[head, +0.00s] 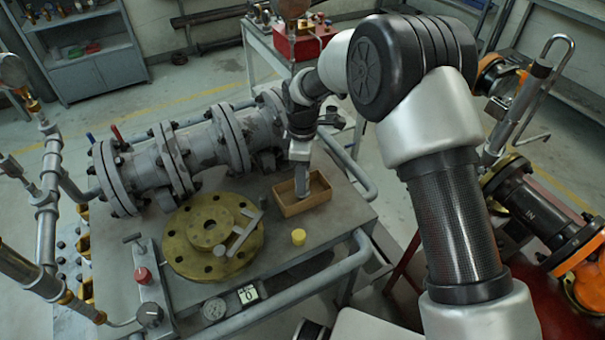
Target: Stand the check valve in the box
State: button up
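The small open brown box (318,196) stands on the grey workbench, right of the large yellow-brass flange. My gripper (302,186) points straight down over the box, its lower end inside the box's outline. A narrow grey upright shape shows at that end. I cannot tell whether it is only the fingers or includes the check valve held between them. The check valve cannot be made out for certain anywhere. My arm hides part of the bench's far right side.
A grey flanged pipe valve (150,165) lies behind and left of the box. The yellow-brass flange (190,250) with a grey tool on it lies to the left. Bench rails (335,272) edge the front and right.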

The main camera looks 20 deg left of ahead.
jog(key=shift+r, duration=0.1)
notch_tip(320, 180, up, 12)
jog(key=shift+p, duration=0.35)
jog(key=shift+d+r, duration=0.1)
jog(key=shift+r, duration=0.05)
jog(key=s+d+r+m+t, duration=0.15)
jog(key=d+r+m, duration=0.35)
jog(key=d+r, duration=0.55)
jog(key=s+d+r+m+t, duration=0.1)
jog(key=s+d+r+m, duration=0.35)
jog(key=d, duration=0.85)
jog(key=s+d+r+m+t, duration=0.2)
jog(key=s+d+m+t, duration=0.1)
jog(key=s+d+m, duration=0.9)
jog(key=shift+s+d+r, duration=0.15)
jog(key=shift+s+d, duration=0.7)
jog(key=shift+d, duration=0.3)
jog(key=shift+a, duration=0.1)
